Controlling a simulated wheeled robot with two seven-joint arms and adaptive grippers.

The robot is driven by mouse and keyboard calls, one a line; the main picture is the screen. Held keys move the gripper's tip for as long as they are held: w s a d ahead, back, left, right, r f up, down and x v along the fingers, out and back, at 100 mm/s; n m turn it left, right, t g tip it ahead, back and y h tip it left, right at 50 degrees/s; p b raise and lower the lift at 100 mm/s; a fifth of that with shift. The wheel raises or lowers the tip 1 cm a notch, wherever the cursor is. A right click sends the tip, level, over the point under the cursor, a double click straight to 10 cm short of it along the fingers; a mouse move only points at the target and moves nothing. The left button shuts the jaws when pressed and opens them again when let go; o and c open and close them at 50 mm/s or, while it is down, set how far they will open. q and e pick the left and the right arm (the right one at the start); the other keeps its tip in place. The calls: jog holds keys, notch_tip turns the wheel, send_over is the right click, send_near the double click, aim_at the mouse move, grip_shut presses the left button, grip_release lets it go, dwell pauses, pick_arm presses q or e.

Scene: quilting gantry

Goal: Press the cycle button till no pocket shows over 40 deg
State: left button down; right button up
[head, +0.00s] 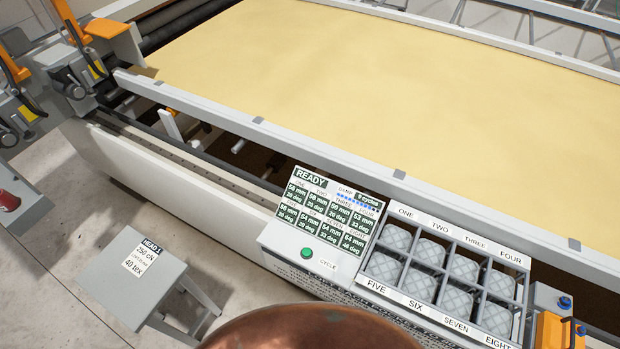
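The grey control box carries a green cycle button (307,253) beside the label CYCLE. Its display (327,212) reads READY, with a small cycles count that looks like 9. The display lists a mm and a deg value for each pocket. EIGHT seems to read 64 mm and 46 deg; FOUR and SEVEN seem to read about 33 deg, and the others about 20 deg. The print is small. The pocket rack (402,259) right of the box has two rows labelled ONE to FOUR and FIVE to EIGHT, each pocket holding a grey quilted piece. Neither gripper is in view.
A yellow quilt bed (400,90) with a white rail lies behind the box. A grey stool (132,275) with a tension label stands at lower left. Orange and grey machine parts (117,40) are at upper left; an orange block (556,331) is at lower right. The button is uncovered.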

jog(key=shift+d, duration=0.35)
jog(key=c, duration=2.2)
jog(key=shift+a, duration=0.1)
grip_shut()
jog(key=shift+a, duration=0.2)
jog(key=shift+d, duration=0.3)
